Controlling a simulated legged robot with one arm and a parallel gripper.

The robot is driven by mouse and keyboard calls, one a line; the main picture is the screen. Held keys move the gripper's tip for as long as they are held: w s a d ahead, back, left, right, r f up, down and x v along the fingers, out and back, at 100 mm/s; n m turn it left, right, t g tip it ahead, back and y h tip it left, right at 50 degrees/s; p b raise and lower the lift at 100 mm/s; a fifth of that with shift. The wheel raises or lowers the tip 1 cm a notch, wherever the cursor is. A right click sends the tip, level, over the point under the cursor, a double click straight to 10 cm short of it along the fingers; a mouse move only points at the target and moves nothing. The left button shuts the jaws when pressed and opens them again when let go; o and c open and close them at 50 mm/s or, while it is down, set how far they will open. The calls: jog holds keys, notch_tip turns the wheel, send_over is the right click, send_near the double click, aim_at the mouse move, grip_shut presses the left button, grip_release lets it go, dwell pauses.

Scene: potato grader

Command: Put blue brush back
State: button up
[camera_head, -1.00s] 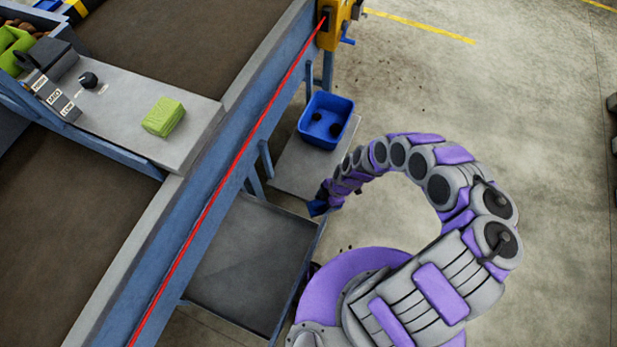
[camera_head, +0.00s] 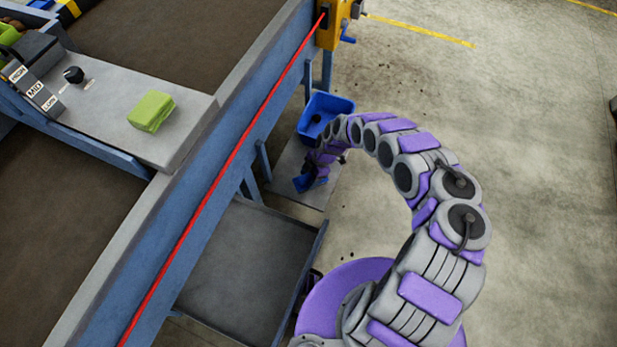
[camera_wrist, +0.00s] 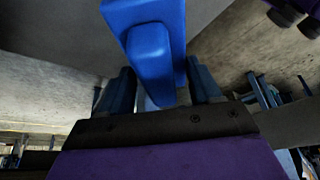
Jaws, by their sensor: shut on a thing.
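The blue brush (camera_wrist: 150,50) shows in the wrist view between the two fingers of my gripper (camera_wrist: 160,92), which is shut on it. In the head view, the brush (camera_head: 303,182) is a small blue shape at the end of my arm. My gripper (camera_head: 318,172) is over the grey plate (camera_head: 290,192) beside the conveyor frame, just in front of the blue bin. I cannot tell whether the brush touches the plate. The arm hides part of the gripper.
A blue bin (camera_head: 340,104) with dark lumps stands at the plate's far end. A grey tray (camera_head: 240,268) lies nearer. A green sponge-like block (camera_head: 151,111) rests on the control panel (camera_head: 100,128). The conveyor's blue side rail (camera_head: 200,200) runs along the left. Open floor lies right.

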aim_at(309, 175)
jog(key=shift+w+a+f+b, duration=0.1)
jog(key=shift+w+b, duration=0.1)
jog(key=shift+w, duration=0.5)
jog(key=shift+w+a+f+b, duration=0.1)
jog(key=shift+w+b, duration=0.05)
jog(key=shift+w, duration=0.5)
notch_tip(309, 175, down, 4)
jog(key=shift+w+r+b, duration=0.1)
jog(key=shift+r+b, duration=0.1)
jog(key=shift+b, duration=0.75)
jog(key=shift+r, duration=0.1)
jog(key=o, duration=1.2)
